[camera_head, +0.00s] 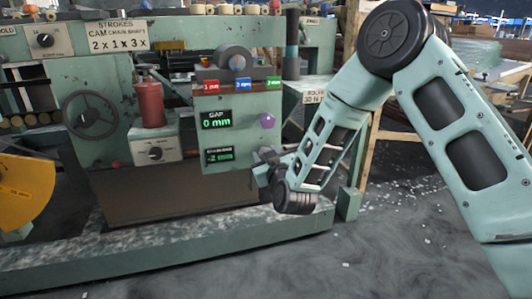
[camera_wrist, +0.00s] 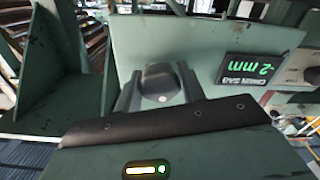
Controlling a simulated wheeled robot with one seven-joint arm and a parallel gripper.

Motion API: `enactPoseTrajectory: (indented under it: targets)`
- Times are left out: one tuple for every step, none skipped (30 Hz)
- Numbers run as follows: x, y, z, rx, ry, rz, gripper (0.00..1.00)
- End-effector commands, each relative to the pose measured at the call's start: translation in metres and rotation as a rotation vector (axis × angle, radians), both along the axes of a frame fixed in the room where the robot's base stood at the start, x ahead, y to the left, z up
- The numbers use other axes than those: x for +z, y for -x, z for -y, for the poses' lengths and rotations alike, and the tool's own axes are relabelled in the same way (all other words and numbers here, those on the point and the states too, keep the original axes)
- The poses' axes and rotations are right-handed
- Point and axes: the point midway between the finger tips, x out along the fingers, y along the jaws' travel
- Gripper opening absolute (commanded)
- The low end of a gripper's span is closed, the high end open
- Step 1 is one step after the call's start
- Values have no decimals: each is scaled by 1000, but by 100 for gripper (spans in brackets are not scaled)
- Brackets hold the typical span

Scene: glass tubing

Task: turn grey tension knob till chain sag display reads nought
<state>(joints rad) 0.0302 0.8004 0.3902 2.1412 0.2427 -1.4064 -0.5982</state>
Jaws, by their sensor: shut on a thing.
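The grey tension knob (camera_wrist: 160,80) sits on the green panel in the wrist view, between the two fingers of my gripper (camera_wrist: 160,90). My gripper is shut on it, with a finger on each side. In the head view my gripper (camera_head: 266,158) is at the panel's lower right, and it largely hides the knob there. The chain sag display (camera_head: 219,156) is left of my gripper and reads -2 mm in green. It also shows tilted and upside down in the wrist view (camera_wrist: 250,69), with the same reading.
Above on the same panel are the gap display (camera_head: 216,119), reading 0 mm, and a purple knob (camera_head: 267,121). A red bottle (camera_head: 149,103), a handwheel (camera_head: 90,115) and a yellow guard (camera_head: 26,192) stand to the left. Open floor lies in front of the machine's base.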

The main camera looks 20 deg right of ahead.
Motion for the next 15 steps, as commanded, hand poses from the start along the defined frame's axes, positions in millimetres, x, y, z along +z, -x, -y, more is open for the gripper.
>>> enactPoseTrajectory:
  targets:
    - [3, 1, -2, 4, 47, 0, 17]
    - [3, 1, -2, 3, 76, 0, 17]
    - [3, 1, -2, 4, 114, 0, 17]
    - [3, 1, -2, 4, 143, 0, 17]
    - [3, 1, -2, 4, 171, 0, 17]
    - [3, 1, -2, 4, 210, 0, 17]
    - [2, 1, -2, 4, 238, -1, 17]
    - [2, 1, -2, 3, 267, -1, 17]
    - [2, 1, -2, 3, 305, -1, 17]
    - [2, 1, -2, 3, 333, -1, 17]
    - [2, 1, -2, 4, 363, -1, 17]
    - [2, 1, -2, 4, 400, -1, 17]
    - [2, 1, -2, 4, 429, -1, 17]
    - [2, 1, -2, 4, 458, -1, 17]
    - [2, 1, -2, 4, 495, -1, 17]
